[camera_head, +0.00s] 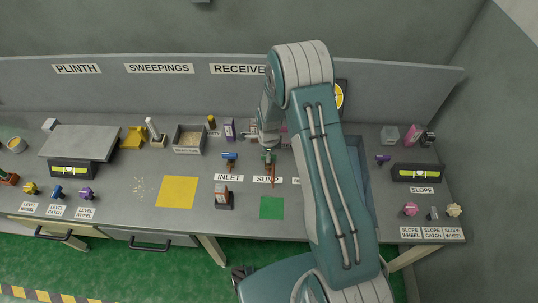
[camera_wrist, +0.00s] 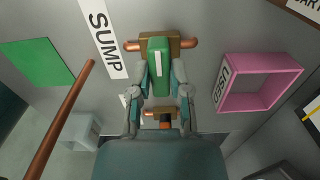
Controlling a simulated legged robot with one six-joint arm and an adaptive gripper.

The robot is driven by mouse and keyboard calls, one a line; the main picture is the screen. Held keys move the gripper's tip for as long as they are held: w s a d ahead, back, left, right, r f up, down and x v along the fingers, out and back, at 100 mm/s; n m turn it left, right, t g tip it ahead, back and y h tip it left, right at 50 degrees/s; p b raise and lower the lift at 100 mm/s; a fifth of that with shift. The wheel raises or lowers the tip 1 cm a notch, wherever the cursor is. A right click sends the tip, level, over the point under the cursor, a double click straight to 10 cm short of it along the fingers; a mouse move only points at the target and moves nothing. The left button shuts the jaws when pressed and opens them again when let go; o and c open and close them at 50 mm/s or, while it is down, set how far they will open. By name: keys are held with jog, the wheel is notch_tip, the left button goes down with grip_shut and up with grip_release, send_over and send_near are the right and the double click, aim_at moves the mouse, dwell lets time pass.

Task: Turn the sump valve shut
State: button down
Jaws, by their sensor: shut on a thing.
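The sump valve has a green lever (camera_wrist: 158,68) with a pale stripe, on a brown block with a short copper pipe (camera_wrist: 189,43) in the wrist view. The lever lies across the pipe. My gripper (camera_wrist: 158,84) is shut on the lever, one finger on each side of it. The SUMP label (camera_wrist: 103,38) lies left of the valve. In the head view the valve (camera_head: 267,157) shows small behind the SUMP label (camera_head: 266,180), with my gripper (camera_head: 268,149) at it and my arm partly covering the area to the right.
The inlet valve with a blue lever (camera_head: 229,156) stands just left. A long copper rod (camera_wrist: 62,120) and a pink open box (camera_wrist: 260,82) flank the valve. A green square (camera_head: 271,207) and a yellow square (camera_head: 177,192) lie in front. A tray (camera_head: 188,139) stands at the back.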

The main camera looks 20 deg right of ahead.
jog(key=c, duration=0.6)
grip_release()
jog(key=shift+w, duration=0.1)
jog(key=shift+a, duration=0.1)
notch_tip(320, 180, up, 12)
jog(key=shift+f, duration=0.1)
